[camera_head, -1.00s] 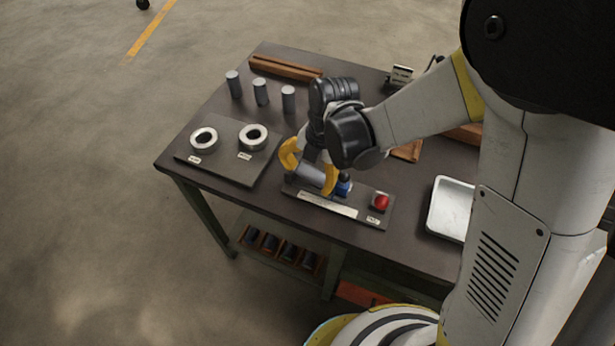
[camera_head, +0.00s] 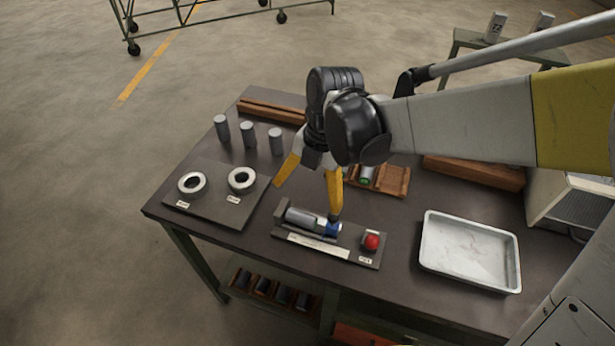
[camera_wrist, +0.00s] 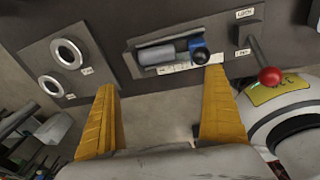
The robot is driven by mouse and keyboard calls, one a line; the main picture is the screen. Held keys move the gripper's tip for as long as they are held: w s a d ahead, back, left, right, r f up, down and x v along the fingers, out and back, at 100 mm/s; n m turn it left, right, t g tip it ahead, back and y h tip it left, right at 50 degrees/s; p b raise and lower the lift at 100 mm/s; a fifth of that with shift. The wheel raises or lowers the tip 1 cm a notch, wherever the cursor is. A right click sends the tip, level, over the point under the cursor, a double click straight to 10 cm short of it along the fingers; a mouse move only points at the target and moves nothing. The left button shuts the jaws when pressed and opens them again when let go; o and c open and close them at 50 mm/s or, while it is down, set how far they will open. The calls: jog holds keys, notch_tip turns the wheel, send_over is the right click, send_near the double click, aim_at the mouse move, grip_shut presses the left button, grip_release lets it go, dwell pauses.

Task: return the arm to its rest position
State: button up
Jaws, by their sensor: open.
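My gripper (camera_head: 306,198) is open and empty, its two yellow fingers spread apart above the front part of the bench. In the wrist view the fingers (camera_wrist: 162,120) show wide apart with nothing between them. Below and beside the fingers, a grey cylinder (camera_head: 301,217) lies in a fixture (camera_head: 338,250) next to a blue part (camera_head: 332,229). The same cylinder (camera_wrist: 155,54) shows in the wrist view, beyond the fingertips. My arm reaches in from the right of the head view.
The bench (camera_head: 225,255) also holds two rings (camera_head: 241,180) on a plate, three upright grey cylinders (camera_head: 248,134), a wooden tray (camera_head: 392,182), a red knob (camera_head: 371,242) and a white tray (camera_head: 470,252). A wheeled rack (camera_head: 190,22) stands beyond on open floor.

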jog(key=shift+w+r, duration=0.1)
jog(key=shift+r, duration=0.65)
jog(key=shift+a, duration=0.1)
jog(key=s+d+r+m+t, duration=0.2)
jog(key=d+m, duration=0.4)
jog(key=m, duration=0.4)
jog(key=s+d+r+m+t+h, duration=0.1)
jog(key=s+d+r+m+t, duration=0.1)
jog(key=d+m, duration=0.5)
jog(key=s+d+r+m+t, duration=0.3)
jog(key=d+m, duration=0.4)
jog(key=m, duration=0.7)
jog(key=shift+s+t+h, duration=0.25)
jog(key=shift+t+h, duration=0.15)
